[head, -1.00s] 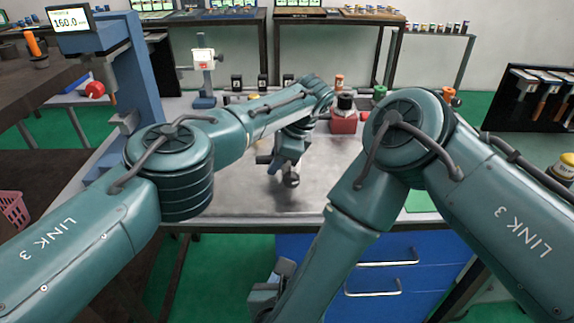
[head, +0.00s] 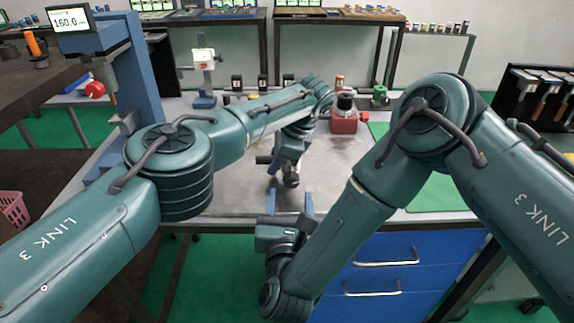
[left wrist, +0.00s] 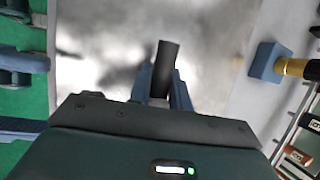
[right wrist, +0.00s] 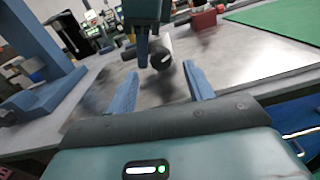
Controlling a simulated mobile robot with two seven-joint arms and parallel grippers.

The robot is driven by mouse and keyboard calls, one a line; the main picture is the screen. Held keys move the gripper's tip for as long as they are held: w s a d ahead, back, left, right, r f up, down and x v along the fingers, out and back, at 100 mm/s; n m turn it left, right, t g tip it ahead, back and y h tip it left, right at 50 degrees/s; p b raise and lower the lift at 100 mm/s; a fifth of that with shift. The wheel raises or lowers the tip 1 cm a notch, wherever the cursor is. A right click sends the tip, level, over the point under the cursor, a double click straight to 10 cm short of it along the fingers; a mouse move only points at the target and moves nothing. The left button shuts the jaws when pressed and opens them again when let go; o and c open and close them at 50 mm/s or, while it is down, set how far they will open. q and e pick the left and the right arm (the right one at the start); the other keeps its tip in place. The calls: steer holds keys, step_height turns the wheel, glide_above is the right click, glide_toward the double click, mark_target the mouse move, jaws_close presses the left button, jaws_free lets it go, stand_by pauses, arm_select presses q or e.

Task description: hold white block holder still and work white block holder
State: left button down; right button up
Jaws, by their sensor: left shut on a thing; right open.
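The white block holder (right wrist: 163,56) shows as a dark round body with a small pale mark on its end face in the right wrist view. In the left wrist view its dark cylinder (left wrist: 167,58) sticks out between the fingers, with a pale bit at its base. My left gripper (head: 284,160) is shut on it and holds it above the metal tabletop. My right gripper (head: 289,200) is open and empty at the table's front edge. Its two blue fingers (right wrist: 160,82) point toward the holder's end face, apart from it. The left fingers hide part of the holder.
The metal tabletop (head: 235,190) is mostly clear. A red block with a dark knob (head: 344,122) and a green mat (head: 435,195) are to the right. A blue stand (head: 205,100) and several small black blocks line the back. Blue drawers (head: 385,270) are below the front edge.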

mark_target(291, 184)
steer(key=shift+w+d, duration=0.1)
steer(key=shift+w, duration=2.15)
steer(key=c, duration=0.9)
steer(key=o, duration=0.9)
steer(key=shift+s, duration=0.1)
steer(key=s, duration=1.2)
steer(key=s+f+n+g+h, duration=0.25)
steer(key=s+f+g, duration=0.25)
steer(key=f+g, duration=0.4)
steer(key=s+a+f+n+g, duration=0.1)
steer(key=s+f+g, duration=0.1)
steer(key=s, duration=0.3)
steer(key=s+a+f+n+g+y, duration=0.1)
steer(key=s+f+g, duration=0.2)
steer(key=s+g, duration=0.1)
steer(key=shift+s+f+g, duration=0.2)
steer(key=shift+s+g, duration=0.2)
steer(key=shift+g, duration=0.1)
